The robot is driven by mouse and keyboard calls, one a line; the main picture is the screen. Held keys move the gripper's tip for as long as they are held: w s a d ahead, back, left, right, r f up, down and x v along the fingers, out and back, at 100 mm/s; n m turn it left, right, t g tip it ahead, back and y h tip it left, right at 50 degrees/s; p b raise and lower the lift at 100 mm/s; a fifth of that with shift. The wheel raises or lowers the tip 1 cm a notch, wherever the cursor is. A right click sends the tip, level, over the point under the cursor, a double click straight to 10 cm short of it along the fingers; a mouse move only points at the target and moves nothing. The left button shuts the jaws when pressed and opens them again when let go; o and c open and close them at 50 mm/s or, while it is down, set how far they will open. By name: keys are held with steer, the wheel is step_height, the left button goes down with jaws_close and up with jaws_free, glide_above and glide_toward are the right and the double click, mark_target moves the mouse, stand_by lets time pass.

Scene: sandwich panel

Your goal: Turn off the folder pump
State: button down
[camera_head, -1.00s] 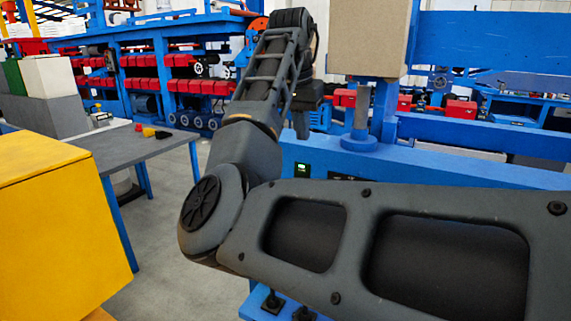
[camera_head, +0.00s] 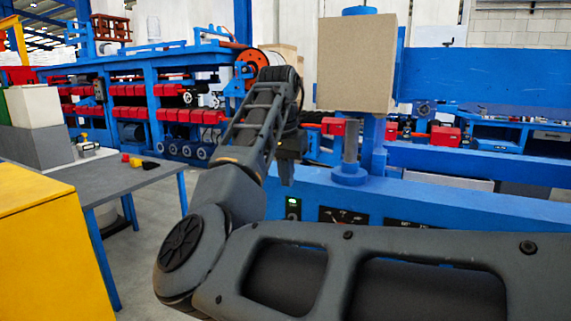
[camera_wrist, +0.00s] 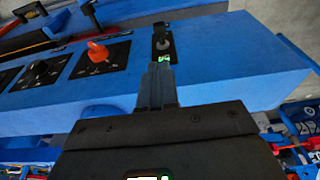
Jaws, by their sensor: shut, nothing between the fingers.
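A blue machine (camera_head: 445,200) carries a row of small black control plates. The end plate has a green light (camera_head: 293,202); the wrist view shows the light (camera_wrist: 164,58) and a black switch (camera_wrist: 161,37) beyond it. Beside it are a plate with an orange-red knob (camera_wrist: 97,52) and one with a black knob (camera_wrist: 40,69). No label is readable, so I cannot tell which control is the folder pump's. My gripper (camera_wrist: 158,72) is shut and empty, its tips close to the green-lit plate; contact is unclear. In the head view my gripper (camera_head: 287,178) appears just above that plate.
A cardboard-coloured box (camera_head: 356,62) stands above a post on the machine. A grey table (camera_head: 110,178) and a yellow cabinet (camera_head: 50,260) are at the left.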

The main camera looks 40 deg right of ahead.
mark_target(288, 220)
step_height(288, 220, down, 8)
steer(key=shift+f+p, duration=0.25)
steer(key=shift+p, duration=0.25)
